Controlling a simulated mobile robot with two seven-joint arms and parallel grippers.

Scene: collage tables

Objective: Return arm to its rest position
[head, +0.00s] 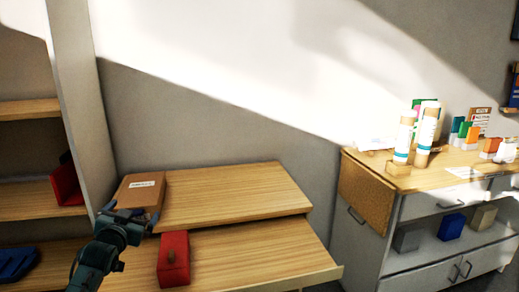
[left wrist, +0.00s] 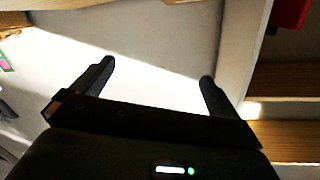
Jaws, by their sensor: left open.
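My left gripper (head: 127,216) is in the lower left of the head view, in front of the small wooden table. In the left wrist view its two dark fingers (left wrist: 154,75) stand wide apart with nothing between them. In the head view it overlaps the near edge of a brown cardboard box (head: 142,189) with a white label; I cannot tell whether they touch. A red box (head: 173,258) stands on the lower table level (head: 255,252), right of my left arm. My right gripper is not in view.
A shelf unit (head: 75,90) stands at the left, with a red item (head: 67,185) and a blue item (head: 17,263). The raised tabletop (head: 235,190) is clear right of the cardboard box. A cabinet (head: 400,235) with bottles and boxes stands at the right.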

